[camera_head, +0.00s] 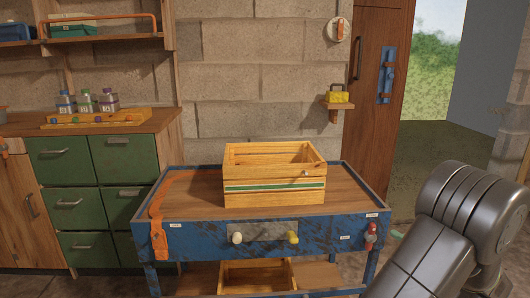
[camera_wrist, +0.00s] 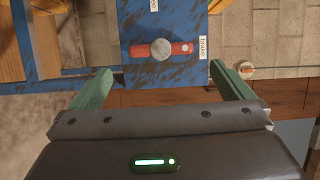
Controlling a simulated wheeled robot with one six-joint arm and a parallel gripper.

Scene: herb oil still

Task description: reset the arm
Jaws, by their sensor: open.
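My gripper (camera_wrist: 166,88) shows in the wrist view with its two green fingers spread wide and nothing between them. Ahead of the fingers is a red brake lever (camera_wrist: 161,50) with a round grey knob, mounted on the blue frame of the cart and apart from the fingers. A label reading "brake" is beside it. In the head view the red lever (camera_head: 371,236) is at the right end of the cart's front. My arm fills the lower right there, and my gripper is mostly hidden behind it.
The blue cart (camera_head: 210,228) carries a wooden crate (camera_head: 275,198) on its top. An orange strap (camera_head: 158,235) hangs at its left. Green drawers and a counter (camera_head: 70,128) with several bottles stand at the left. A wooden door (camera_head: 376,75) and an open doorway are at the right.

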